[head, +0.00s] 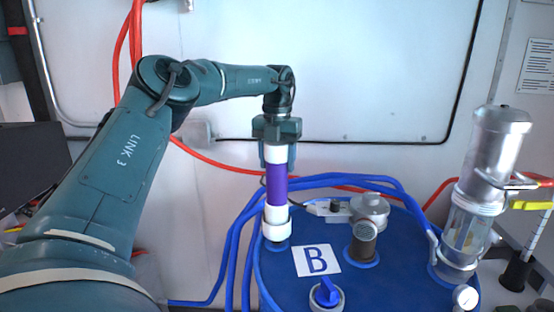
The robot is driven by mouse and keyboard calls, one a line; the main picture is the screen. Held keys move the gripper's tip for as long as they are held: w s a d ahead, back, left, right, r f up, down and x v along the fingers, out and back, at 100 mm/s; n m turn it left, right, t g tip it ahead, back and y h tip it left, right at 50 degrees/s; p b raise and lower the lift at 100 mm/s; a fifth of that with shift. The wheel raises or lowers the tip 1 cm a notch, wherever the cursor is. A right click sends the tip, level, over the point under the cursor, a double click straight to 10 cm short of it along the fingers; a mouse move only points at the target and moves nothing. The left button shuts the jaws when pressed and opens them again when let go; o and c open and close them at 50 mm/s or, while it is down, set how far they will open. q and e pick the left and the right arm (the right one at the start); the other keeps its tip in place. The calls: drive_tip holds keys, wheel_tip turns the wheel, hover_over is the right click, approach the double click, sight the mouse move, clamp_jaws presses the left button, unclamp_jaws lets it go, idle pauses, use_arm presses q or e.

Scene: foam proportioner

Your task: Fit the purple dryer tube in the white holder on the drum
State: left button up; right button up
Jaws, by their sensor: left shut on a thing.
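The dryer tube (276,185), purple with white ends, stands upright above the blue drum (400,295). My left gripper (275,158) points down from above and is shut on the tube's upper white end. The white holder (268,232) sits on the drum's top near its back left edge. The tube's lower white end is in line with the holder and meets it in the picture. I cannot tell how deep the tube sits in it. My right gripper is not in view.
A grey capped fitting (364,230) stands on the drum, right of the holder. A tall silver and clear cylinder (485,190) stands at the right. Blue hoses (232,250) run around the drum.

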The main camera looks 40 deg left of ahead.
use_arm(q)
drive_tip(key=shift+f, duration=0.45)
idle(0.5)
drive_tip(key=o, duration=1.3)
drive_tip(key=shift+o, duration=0.2)
drive_tip(key=shift+r, duration=1.4)
drive_tip(key=shift+w+d+r, duration=0.1)
drive_tip(key=shift+d+r, duration=0.05)
drive_tip(key=shift+r, duration=3.95)
drive_tip(key=shift+s, duration=0.2)
